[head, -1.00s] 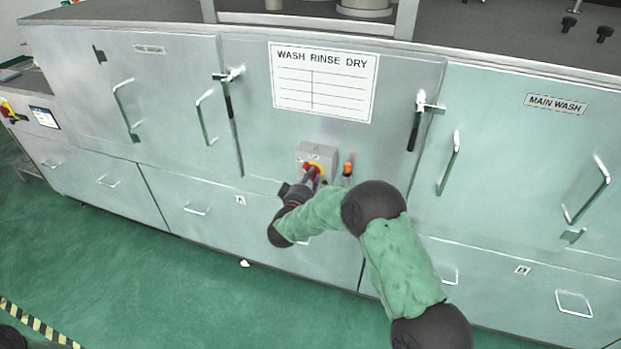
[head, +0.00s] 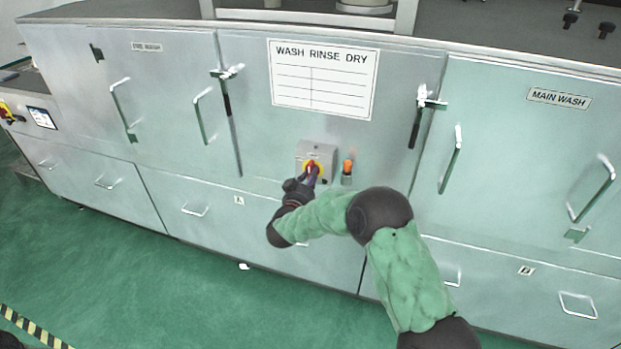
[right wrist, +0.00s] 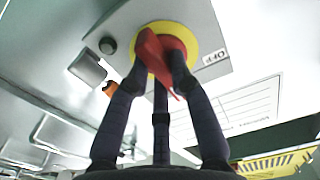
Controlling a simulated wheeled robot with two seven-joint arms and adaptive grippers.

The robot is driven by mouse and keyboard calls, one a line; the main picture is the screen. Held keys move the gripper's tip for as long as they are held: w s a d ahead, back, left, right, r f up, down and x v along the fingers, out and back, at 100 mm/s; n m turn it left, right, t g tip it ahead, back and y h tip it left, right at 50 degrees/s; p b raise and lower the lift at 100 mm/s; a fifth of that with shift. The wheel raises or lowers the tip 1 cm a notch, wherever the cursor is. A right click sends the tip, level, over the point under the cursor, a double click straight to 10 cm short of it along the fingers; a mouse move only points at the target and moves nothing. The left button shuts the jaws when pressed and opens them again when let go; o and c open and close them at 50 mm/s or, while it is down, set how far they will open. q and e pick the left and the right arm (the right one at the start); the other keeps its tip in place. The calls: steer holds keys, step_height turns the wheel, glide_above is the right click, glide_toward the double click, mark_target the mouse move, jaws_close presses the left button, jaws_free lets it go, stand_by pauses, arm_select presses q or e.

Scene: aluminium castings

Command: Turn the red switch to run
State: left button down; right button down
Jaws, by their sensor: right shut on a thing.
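The red switch (head: 311,166) sits on a yellow disc on a small grey box (head: 318,149) on the machine front. In the right wrist view the red handle (right wrist: 155,55) lies aslant across the yellow disc (right wrist: 190,38), with an OFF label (right wrist: 214,57) beside it. My right gripper (head: 309,177) reaches the switch from below. In the right wrist view the right gripper (right wrist: 158,82) is shut on the red handle, with one finger on each side. The fingers hide part of the handle and disc. My left gripper is not in view.
An orange-topped part (head: 347,168) stands close to the right of the switch box. A WASH RINSE DRY sign (head: 322,80) is above. Door handles (head: 451,160) and latches (head: 418,115) stick out on both sides. The green floor (head: 150,290) in front is clear.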

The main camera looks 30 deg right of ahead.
steer(key=shift+f, duration=0.15)
steer(key=c, duration=1.1)
jaws_free()
steer(key=shift+a, duration=0.1)
steer(key=v, duration=1.2)
